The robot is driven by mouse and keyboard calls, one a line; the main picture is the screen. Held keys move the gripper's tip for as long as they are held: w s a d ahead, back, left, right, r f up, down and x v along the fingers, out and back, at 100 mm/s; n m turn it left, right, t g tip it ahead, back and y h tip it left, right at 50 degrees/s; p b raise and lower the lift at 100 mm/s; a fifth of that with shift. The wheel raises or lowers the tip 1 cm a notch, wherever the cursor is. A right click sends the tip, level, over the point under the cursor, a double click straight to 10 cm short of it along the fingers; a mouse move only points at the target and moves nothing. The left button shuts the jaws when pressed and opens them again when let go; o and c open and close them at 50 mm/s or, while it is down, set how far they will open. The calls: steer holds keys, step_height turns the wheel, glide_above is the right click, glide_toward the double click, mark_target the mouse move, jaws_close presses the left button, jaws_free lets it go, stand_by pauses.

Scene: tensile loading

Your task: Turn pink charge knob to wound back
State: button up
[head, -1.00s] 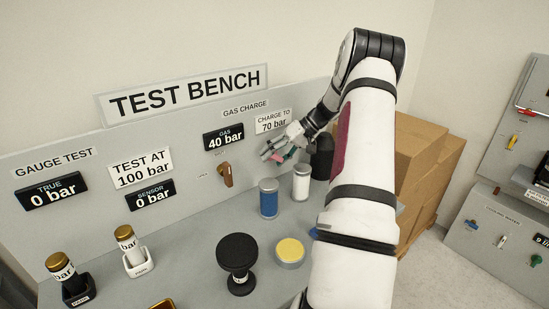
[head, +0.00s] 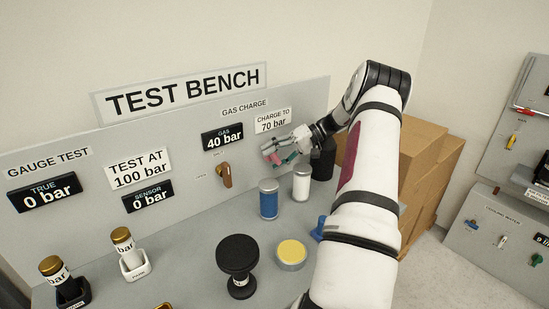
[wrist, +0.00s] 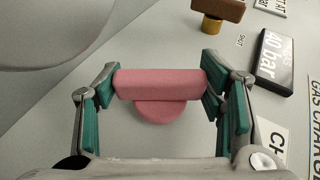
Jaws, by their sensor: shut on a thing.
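The pink charge knob (wrist: 160,84) is a bar handle on a round pink hub, mounted on the grey panel. In the wrist view the bar lies nearly level across the picture, between the green finger pads. My gripper (wrist: 161,90) is shut on the bar, with one finger at each end. In the head view my gripper (head: 284,153) is at the right part of the panel, below the "CHARGE TO 70 bar" sign (head: 273,120); the knob is mostly hidden there. The gas display (head: 222,137) reads 40 bar.
A brown valve handle (head: 224,174) is on the panel left of my gripper. Blue (head: 269,201) and white (head: 302,184) canisters and a dark cylinder (head: 323,160) stand below it. A black round-topped object (head: 238,255) and yellow-topped disc (head: 291,252) are nearer on the bench.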

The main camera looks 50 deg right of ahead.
steer(key=o, duration=1.2)
steer(key=shift+c, duration=0.2)
steer(key=shift+d, duration=0.1)
steer(key=v, duration=0.7)
